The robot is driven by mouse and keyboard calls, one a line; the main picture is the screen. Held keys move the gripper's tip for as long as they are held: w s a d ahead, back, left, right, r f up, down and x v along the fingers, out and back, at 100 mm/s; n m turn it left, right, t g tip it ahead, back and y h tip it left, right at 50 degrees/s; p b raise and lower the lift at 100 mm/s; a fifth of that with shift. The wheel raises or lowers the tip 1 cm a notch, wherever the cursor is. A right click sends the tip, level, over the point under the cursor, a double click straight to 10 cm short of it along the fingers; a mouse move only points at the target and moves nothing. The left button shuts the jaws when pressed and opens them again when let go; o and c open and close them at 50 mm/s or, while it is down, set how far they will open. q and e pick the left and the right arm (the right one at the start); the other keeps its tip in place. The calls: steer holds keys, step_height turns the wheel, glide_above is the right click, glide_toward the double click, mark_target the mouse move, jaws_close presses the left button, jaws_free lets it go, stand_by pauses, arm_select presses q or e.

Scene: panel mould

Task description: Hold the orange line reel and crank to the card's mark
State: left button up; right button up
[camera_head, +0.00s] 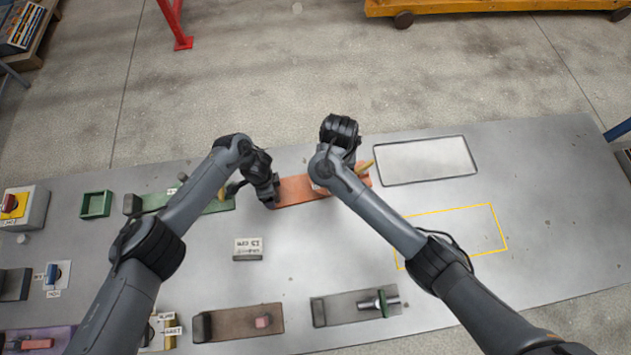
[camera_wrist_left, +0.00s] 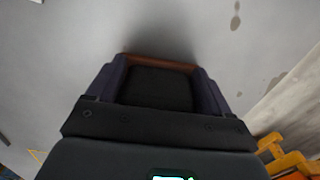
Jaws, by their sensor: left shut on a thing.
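The orange line reel (camera_head: 297,189) lies as a flat orange board at the back middle of the table. My left gripper (camera_head: 268,192) is at its left end, shut on the dark block there; in the left wrist view the gripper (camera_wrist_left: 157,88) has its fingers on both sides of the dark block (camera_wrist_left: 157,90), with an orange edge (camera_wrist_left: 160,61) beyond. My right arm covers the board's right part, where a yellowish piece (camera_head: 365,165) sticks out. My right gripper's fingertips are hidden behind the arm. The card (camera_head: 248,246) stands in front; its small print is unreadable.
A green board (camera_head: 160,203) and green tray (camera_head: 96,204) lie left. A brown board (camera_head: 238,322) and grey board (camera_head: 345,308) lie near the front. A grey-framed panel (camera_head: 427,161) and a yellow outlined area (camera_head: 455,235) are on the right, both empty.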

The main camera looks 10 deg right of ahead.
stand_by(0.4)
arm_select(q)
steer(key=o, duration=1.3)
steer(key=shift+r, duration=0.1)
